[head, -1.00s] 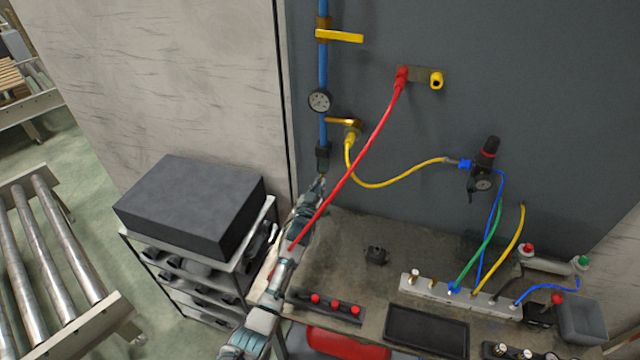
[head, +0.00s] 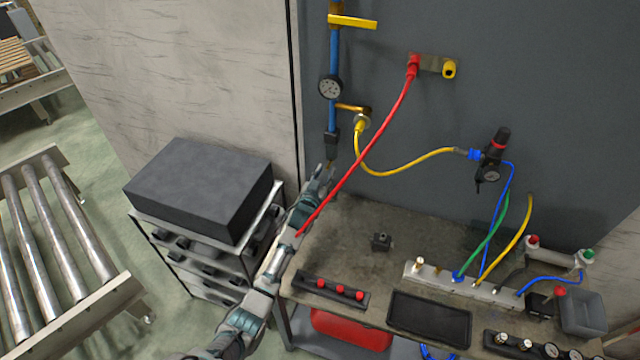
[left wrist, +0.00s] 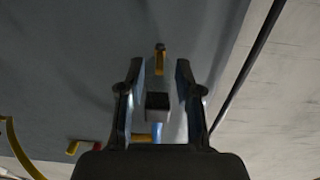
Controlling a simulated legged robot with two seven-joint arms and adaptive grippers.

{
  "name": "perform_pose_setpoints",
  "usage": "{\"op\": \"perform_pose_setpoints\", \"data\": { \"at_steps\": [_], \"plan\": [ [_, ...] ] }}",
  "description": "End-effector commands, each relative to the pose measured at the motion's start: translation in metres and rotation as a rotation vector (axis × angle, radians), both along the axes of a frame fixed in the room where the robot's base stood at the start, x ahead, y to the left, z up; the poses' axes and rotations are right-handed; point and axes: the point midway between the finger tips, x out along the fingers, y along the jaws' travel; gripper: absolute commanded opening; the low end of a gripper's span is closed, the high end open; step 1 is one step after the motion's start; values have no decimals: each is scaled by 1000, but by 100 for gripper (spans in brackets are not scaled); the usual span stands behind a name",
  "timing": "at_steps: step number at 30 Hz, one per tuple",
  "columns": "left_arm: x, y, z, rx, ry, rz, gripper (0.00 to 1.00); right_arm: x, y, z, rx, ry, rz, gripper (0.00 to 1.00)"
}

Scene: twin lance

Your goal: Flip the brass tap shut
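A small brass tap (head: 330,163) hangs below the dark block (head: 331,144) at the lower end of the blue pipe on the grey wall. In the left wrist view, the brass tap (left wrist: 160,58) is a short upright brass piece with a dark knob. My left gripper (head: 324,172) is at the pipe's lower end. In the left wrist view, the left gripper (left wrist: 160,75) is open, its fingers spread to either side of the tap's line. No contact is clear. My right gripper is out of view.
A yellow lever (head: 352,21) and a gauge (head: 330,88) sit higher on the pipe. A red hose (head: 385,135) crosses in front of the wall near my left gripper. The workbench (head: 345,235) holds a manifold (head: 440,274); a black box (head: 195,185) stands on a rack at left.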

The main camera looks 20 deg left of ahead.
Motion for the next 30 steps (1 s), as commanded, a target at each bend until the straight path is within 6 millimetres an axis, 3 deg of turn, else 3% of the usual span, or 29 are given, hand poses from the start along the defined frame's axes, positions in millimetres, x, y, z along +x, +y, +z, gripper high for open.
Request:
{"op": "perform_pose_setpoints", "data": {
  "at_steps": [9, 15, 30],
  "plan": [
    [-66, 3, -3, 0, 3, 0, 34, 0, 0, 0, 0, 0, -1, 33],
    [-97, 4, -3, 1, 5, 0, 34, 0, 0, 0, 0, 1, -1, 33],
    [-107, 4, -2, 1, 5, 1, 34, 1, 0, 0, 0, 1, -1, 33]
  ]
}}
